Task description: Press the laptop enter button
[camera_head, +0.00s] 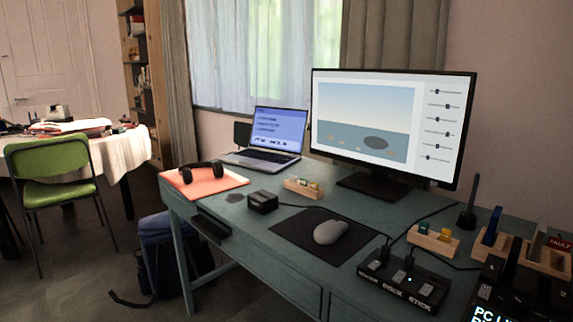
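An open laptop (267,139) stands at the back of the blue-green desk, left of a large monitor. Its screen is lit blue with lines of text and a row of small marks. Its keyboard deck (258,159) faces me, but it is too small in the picture to make out the enter key. Neither of my grippers shows in the head view.
The desk (263,239) holds a monitor (391,126), grey mouse (330,232) on a black mat (297,239), headphones (201,171) on an orange folder (205,184), a black box (262,201), and a switch box (403,282) at the front. A backpack (159,254) sits on the floor.

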